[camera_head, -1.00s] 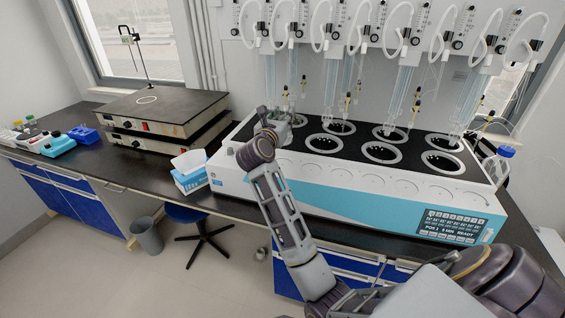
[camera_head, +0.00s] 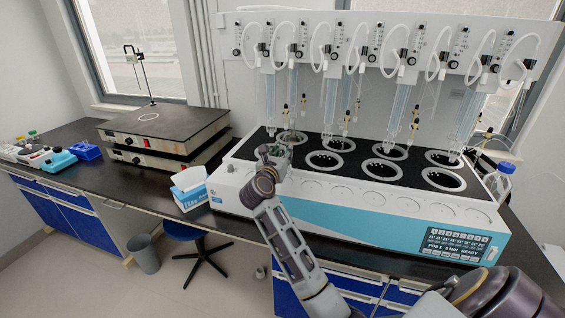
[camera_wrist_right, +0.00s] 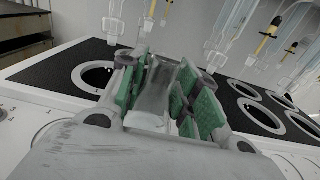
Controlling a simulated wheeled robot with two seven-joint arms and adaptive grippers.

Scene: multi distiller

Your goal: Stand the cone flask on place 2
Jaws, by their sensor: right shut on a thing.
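My right gripper (camera_head: 274,153) is over the front left part of the white and blue distiller (camera_head: 350,208). In the right wrist view its green-padded fingers (camera_wrist_right: 168,92) are closed around the clear glass cone flask (camera_wrist_right: 156,92). The flask's lower end is hard to make out, so I cannot tell whether it touches the distiller. The distiller's black top has two rows of ringed round places, such as a front-row one (camera_head: 325,161) just right of my gripper. My left gripper is not in view.
Glass condensers and tubes (camera_head: 405,95) hang over the back row. A tissue box (camera_head: 189,188) stands left of the distiller. A stacked hotplate (camera_head: 165,125) is farther left. A blue-capped bottle (camera_head: 499,180) stands at the right end. The front-row places right of my gripper look empty.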

